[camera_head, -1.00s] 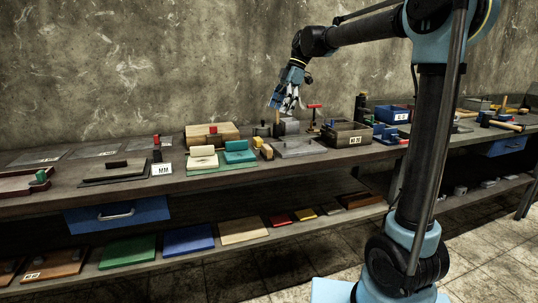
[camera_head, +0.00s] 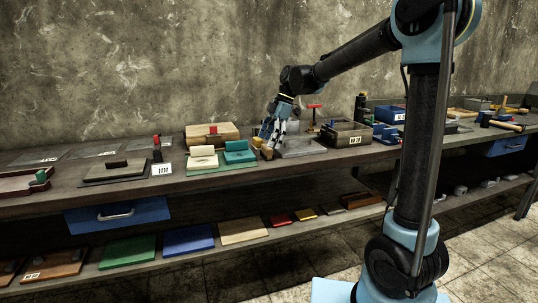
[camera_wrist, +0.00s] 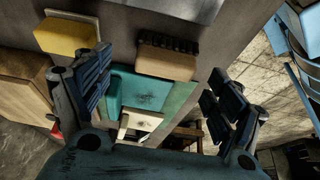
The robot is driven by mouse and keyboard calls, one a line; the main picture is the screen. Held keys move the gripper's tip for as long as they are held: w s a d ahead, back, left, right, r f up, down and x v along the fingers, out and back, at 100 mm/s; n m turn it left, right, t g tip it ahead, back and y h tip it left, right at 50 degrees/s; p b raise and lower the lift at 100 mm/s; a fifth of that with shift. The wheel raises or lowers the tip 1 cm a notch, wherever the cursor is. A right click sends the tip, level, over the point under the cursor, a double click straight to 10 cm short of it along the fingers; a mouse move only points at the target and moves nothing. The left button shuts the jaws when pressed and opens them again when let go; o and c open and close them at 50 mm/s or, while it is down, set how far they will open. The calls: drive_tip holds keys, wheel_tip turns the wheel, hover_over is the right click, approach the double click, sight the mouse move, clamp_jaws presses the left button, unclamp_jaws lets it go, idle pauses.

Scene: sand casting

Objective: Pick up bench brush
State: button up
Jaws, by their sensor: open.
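The bench brush looks like a tan block with a row of dark bristles. In the wrist view the brush (camera_wrist: 167,62) lies between the two fingers, near their tips and touching neither as far as I can see. In the head view the brush (camera_head: 267,152) shows small at the right edge of a green mat, partly hidden by my gripper (camera_head: 266,142). My gripper is open and empty, pointing down just above it. In the wrist view the ribbed fingers of my gripper (camera_wrist: 160,78) stand apart on either side of the brush.
A yellow block (camera_wrist: 68,36) sits close to the brush. A teal block (camera_head: 239,152) and a cream block (camera_head: 202,158) lie on the green mat (camera_head: 222,167). A wooden box (camera_head: 212,134) stands behind; a grey plate (camera_head: 300,148) lies to the right.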

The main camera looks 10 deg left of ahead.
sight(267, 149)
drive_tip(key=shift+d+x, duration=0.15)
drive_tip(key=shift+x, duration=0.9)
drive_tip(key=shift+d+x, duration=0.15)
drive_tip(key=shift+x, duration=0.85)
drive_tip(key=shift+f, duration=0.1)
drive_tip(key=c, duration=1.1)
